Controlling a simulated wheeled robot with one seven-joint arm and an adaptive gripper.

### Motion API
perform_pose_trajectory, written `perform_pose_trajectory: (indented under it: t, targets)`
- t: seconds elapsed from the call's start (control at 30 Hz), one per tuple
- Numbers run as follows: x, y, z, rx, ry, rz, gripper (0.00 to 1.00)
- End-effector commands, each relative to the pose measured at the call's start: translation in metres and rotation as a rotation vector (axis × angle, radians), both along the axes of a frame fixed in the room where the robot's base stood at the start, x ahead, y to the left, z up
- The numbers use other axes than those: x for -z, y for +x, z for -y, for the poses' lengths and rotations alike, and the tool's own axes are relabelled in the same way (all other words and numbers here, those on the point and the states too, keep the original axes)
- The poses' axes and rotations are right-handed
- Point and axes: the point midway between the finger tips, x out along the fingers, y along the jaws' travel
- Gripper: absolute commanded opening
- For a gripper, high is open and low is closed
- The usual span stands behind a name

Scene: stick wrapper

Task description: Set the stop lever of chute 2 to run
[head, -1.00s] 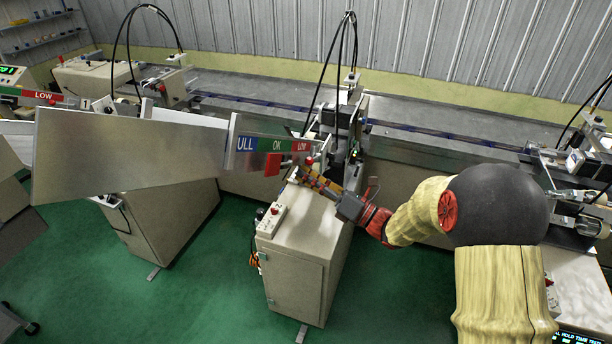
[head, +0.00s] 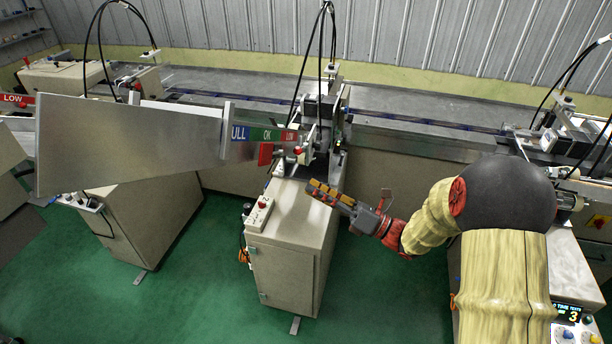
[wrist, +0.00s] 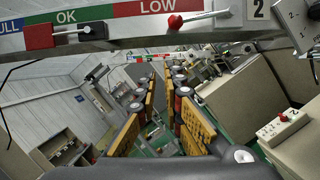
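In the head view the red knob (head: 298,150) is small beside the strip's right end. My gripper (head: 312,188) is below and to the right of the knob, apart from it. In the wrist view my gripper (wrist: 164,88) has its yellow-padded fingers spread with nothing between them.
A beige cabinet (head: 290,245) with a switch box (head: 259,214) stands below. Another machine is to the left. Green floor is open between the cabinet and my arm.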

Motion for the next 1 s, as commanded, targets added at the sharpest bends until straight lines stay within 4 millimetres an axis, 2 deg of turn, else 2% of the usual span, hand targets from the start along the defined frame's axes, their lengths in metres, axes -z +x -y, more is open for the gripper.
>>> perform_pose_trajectory:
  t: [0.2, 0.3, 0.43, 0.57, 0.8, 1.0]
  targets:
    - [-0.057, -0.015, -0.009, 0.027, -0.069, 0.144, 0.23]
    - [-0.073, -0.015, -0.011, 0.096, -0.175, 0.255, 0.29]
    - [-0.086, -0.012, -0.009, 0.209, -0.354, 0.419, 0.35]
    - [-0.087, -0.004, 0.0, 0.324, -0.567, 0.581, 0.35]
    - [-0.061, 0.018, 0.021, 0.432, -0.892, 0.754, 0.35]
    - [-0.053, 0.024, 0.025, 0.447, -1.007, 0.837, 0.35]
